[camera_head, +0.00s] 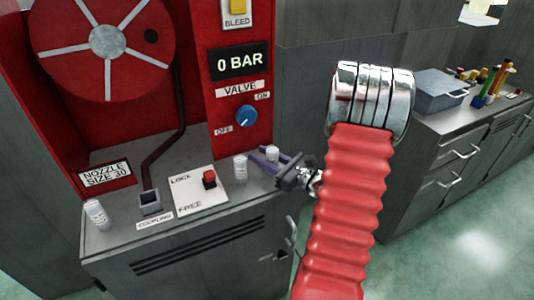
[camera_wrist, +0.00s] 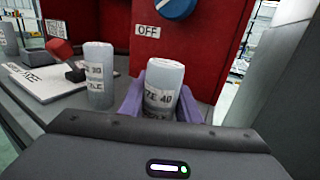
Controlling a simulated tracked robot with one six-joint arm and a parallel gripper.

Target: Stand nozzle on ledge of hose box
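The hose box (camera_head: 202,80) is red, with a reel, a "0 BAR" display and a valve knob. A red block at its lower left carries the sign "NOZZLE SIZE 30" (camera_head: 107,175). A white-grey nozzle marked 40 (camera_wrist: 165,85) stands between the purple fingers of my gripper (camera_head: 272,158); it also shows in the head view (camera_head: 272,153). I cannot tell whether the fingers press on it. A nozzle marked 30 (camera_wrist: 98,75) stands upright just left of my gripper; it also shows in the head view (camera_head: 240,167). A third nozzle (camera_head: 96,214) stands at the far left.
The grey cabinet top also holds a coupling socket (camera_head: 150,203) and a LOCK/FREE plate (camera_head: 202,190) with a red switch. My arm hides the cabinet's right part. A separate workbench (camera_head: 430,125) with a grey box and tools stands at the right.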

